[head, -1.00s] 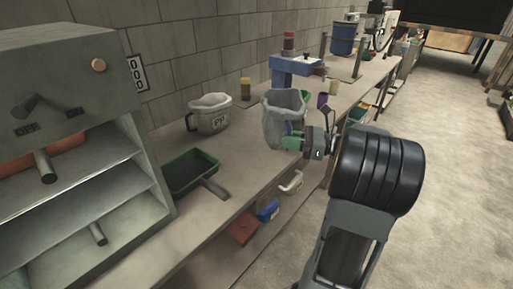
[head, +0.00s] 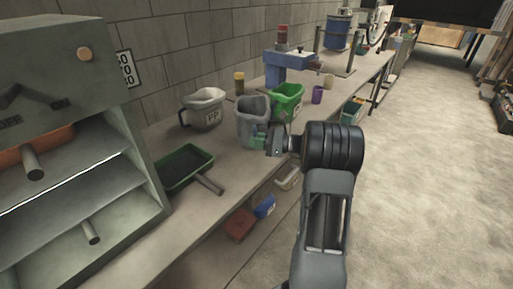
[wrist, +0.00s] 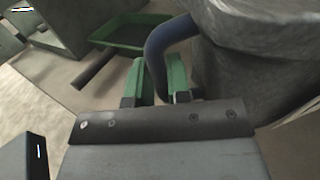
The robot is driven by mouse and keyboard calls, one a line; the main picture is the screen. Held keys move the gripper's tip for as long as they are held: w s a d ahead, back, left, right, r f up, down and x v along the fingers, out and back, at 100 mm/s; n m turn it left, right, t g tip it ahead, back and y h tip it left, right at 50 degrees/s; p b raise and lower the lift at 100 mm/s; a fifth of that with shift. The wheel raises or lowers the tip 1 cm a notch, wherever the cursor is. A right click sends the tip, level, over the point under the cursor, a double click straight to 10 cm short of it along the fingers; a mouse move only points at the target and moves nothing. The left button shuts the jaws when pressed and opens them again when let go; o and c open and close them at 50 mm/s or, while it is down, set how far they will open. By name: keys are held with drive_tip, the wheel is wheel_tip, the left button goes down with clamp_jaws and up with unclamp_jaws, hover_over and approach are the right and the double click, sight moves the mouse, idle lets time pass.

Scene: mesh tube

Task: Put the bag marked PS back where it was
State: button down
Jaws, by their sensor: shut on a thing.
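A grey bag (head: 253,108) is at the bench's middle, between the pale bag marked PP (head: 203,108) and a green bag (head: 288,98). No PS mark is readable on it. My gripper (head: 259,142) is at its near side, shut on its handle. In the wrist view, the green fingers of my gripper (wrist: 157,85) close around the dark blue-grey handle (wrist: 165,42), and the bag's grey body (wrist: 235,70) fills the right. The bag looks upright. Whether its base touches the bench cannot be told.
A green tray (head: 186,168) with a handle lies on the bench (head: 150,209) at the left, beside a grey machine (head: 125,225). A blue press (head: 287,68) and a purple cup (head: 317,95) stand further back. Small boxes sit on the shelf below.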

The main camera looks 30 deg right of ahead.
drive_tip(key=shift+f, duration=1.35)
drive_tip(key=shift+f, duration=0.2)
drive_tip(key=c, duration=1.1)
unclamp_jaws()
